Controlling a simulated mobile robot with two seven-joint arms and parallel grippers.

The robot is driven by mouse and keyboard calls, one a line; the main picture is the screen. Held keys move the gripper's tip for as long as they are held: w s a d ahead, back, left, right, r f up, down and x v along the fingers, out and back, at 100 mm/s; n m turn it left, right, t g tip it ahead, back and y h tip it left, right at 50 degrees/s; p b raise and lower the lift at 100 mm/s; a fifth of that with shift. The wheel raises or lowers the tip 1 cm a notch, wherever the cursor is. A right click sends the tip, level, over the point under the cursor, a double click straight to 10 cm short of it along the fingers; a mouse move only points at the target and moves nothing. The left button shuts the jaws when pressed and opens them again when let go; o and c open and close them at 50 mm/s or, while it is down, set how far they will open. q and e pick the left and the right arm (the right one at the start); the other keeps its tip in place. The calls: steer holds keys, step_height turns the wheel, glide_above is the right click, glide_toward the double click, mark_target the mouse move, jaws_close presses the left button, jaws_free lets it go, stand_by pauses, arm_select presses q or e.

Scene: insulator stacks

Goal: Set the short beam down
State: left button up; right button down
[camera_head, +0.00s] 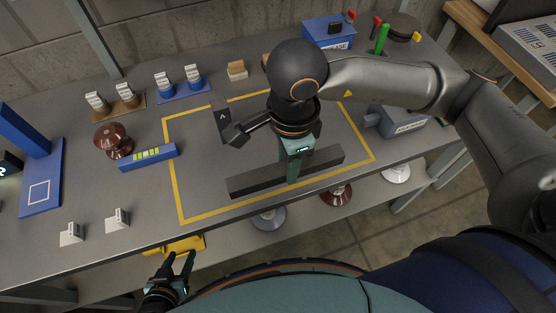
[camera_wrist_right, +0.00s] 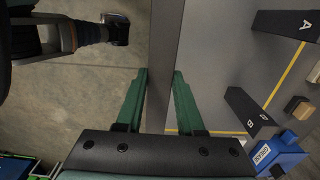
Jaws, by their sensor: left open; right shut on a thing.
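The short beam (camera_head: 252,184) is a long dark bar near the front side of the yellow outline on the table. My right gripper (camera_head: 292,176) comes down on it from above and is shut on it near its middle. In the right wrist view, the beam (camera_wrist_right: 166,45) runs between the two green fingertips (camera_wrist_right: 160,80). Whether its underside touches the table cannot be told. My left gripper (camera_head: 180,264) is open and empty by the table's front edge, close to a yellow object (camera_head: 184,244).
A dark block marked A (camera_head: 221,122) stands behind the beam, with a block marked B (camera_wrist_right: 246,108) near it. The grey tabletop (camera_head: 205,185) is bare left of the beam. A blue bar (camera_head: 148,157), a brown insulator (camera_head: 113,140) and a grey box (camera_head: 398,122) lie outside the outline.

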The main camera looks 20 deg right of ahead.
steer(key=w+f, duration=0.2)
steer(key=f, duration=0.1)
steer(key=w+f, duration=0.3)
steer(key=shift+a+f, duration=0.1)
steer(key=shift+f, duration=1.4)
steer(key=shift+f+b, duration=0.2)
steer(key=shift+b, duration=0.1)
steer(key=c, duration=0.5)
jaws_free()
steer(key=shift+r, duration=0.1)
steer(key=shift+r+p, duration=0.25)
steer(key=shift+p, duration=0.15)
step_height(320, 180, up, 12)
steer(key=shift+f, duration=0.1)
